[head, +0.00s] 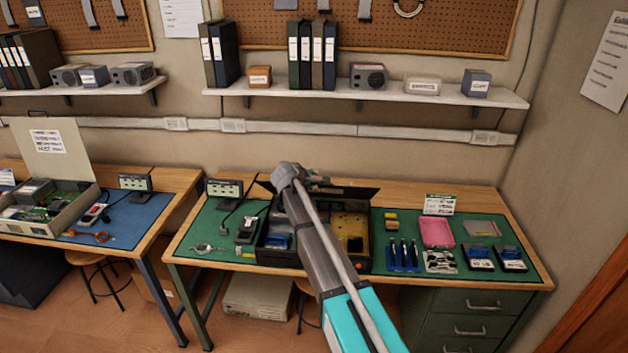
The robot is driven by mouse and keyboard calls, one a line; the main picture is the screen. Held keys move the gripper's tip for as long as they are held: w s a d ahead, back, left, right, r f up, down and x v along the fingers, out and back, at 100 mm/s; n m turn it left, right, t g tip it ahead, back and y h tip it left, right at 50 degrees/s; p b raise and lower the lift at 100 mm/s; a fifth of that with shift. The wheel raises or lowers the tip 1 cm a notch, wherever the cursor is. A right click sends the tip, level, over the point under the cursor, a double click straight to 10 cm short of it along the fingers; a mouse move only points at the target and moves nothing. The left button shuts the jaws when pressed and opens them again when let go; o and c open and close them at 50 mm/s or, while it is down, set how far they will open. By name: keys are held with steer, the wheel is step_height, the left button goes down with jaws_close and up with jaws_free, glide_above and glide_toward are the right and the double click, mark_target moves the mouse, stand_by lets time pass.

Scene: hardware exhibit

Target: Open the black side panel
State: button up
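A black computer-like case (378,250) sits on the green mat of the right workbench, its inside showing blue and yellowish parts. A thin black panel (350,192) stands out along the case's back edge, seen nearly edge-on. My arm crosses in front of the case and hides its middle and part of the panel. My gripper (318,179) is at the arm's far end by the panel's upper edge, mostly hidden behind my wrist. I cannot tell whether its fingers are open or touch the panel.
A small display (224,189) and a black device (247,228) stand left. A shelf (300,92) with binders hangs above. A beige case (72,207) sits on the left bench.

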steer(key=p+v, duration=0.7)
steer(key=v, duration=0.8)
steer(key=shift+s+a+p, duration=0.15)
steer(key=shift+s+p, duration=0.15)
steer(key=shift+p, duration=0.05)
stand_by(1.4)
stand_by(0.5)
steer(key=s+d+f+m+g+y+b, duration=0.2)
steer(key=s+d+f+m+g+b, duration=0.1)
steer(key=s+f, duration=0.4)
steer(key=s+d+f+m+g+y+b, duration=0.2)
steer(key=s+d+f+m+b, duration=0.3)
steer(key=s, duration=0.7)
steer(key=s+d+f+m+g+y+b, duration=0.3)
steer(key=s+d+f+m+g+b, duration=0.1)
steer(key=s+d+f, duration=0.4)
steer(key=s+f+m, duration=0.1)
steer(key=s, duration=0.1)
steer(key=shift+s+d+f+b, duration=0.2)
steer(key=shift+s+b, duration=0.1)
steer(key=shift+b, duration=0.1)
